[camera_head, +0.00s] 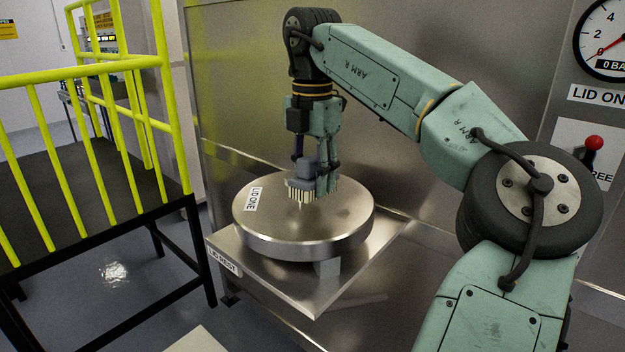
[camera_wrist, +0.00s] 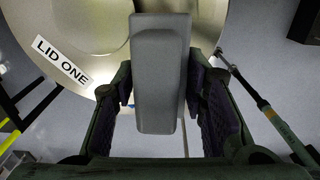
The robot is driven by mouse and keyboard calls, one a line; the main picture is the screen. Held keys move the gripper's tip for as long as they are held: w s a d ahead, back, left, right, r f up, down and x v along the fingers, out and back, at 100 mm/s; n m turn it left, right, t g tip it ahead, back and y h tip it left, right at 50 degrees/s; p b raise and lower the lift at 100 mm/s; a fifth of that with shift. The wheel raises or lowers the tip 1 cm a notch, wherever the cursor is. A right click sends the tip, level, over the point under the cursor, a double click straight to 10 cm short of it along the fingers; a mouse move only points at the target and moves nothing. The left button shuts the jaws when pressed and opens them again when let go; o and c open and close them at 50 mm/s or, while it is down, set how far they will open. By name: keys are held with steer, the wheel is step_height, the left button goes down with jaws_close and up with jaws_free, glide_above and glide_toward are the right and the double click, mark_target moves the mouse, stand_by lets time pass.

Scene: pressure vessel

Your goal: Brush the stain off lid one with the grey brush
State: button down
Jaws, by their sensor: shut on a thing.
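Lid one (camera_head: 345,222) is a round metal disc lying flat on a metal shelf, with a "LID ONE" label (camera_head: 254,199) on its left. My gripper (camera_head: 318,172) points down over the lid, shut on the grey brush (camera_head: 300,184). The brush's pale bristles face down over the middle of the lid; I cannot tell whether they touch it. In the wrist view the grey brush (camera_wrist: 160,75) sits between the two fingers of my gripper (camera_wrist: 163,95) and hides part of the lid (camera_wrist: 108,62). No stain shows clearly; the brush may cover it.
The shelf, labelled "LID NEST" (camera_head: 223,264), juts out from the metal vessel wall (camera_head: 420,215). A yellow railing (camera_head: 100,70) on a dark platform (camera_head: 85,190) stands at left. A gauge (camera_head: 605,40) and a red-knobbed lever (camera_head: 592,145) are at right.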

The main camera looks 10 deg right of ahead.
mark_target(313, 157)
steer(key=shift+r, duration=1.5)
steer(key=s+d+r+t, duration=0.1)
steer(key=s+d+r, duration=0.15)
steer(key=d, duration=0.55)
steer(key=shift+t+h, duration=0.3)
steer(key=shift+h, duration=0.1)
steer(key=shift+w+d+f, duration=0.15)
steer(key=shift+w+f, duration=0.05)
steer(key=shift+f, duration=0.8)
steer(key=shift+w+d+f, duration=0.1)
steer(key=shift+w+f, duration=0.05)
steer(key=shift+f, duration=0.85)
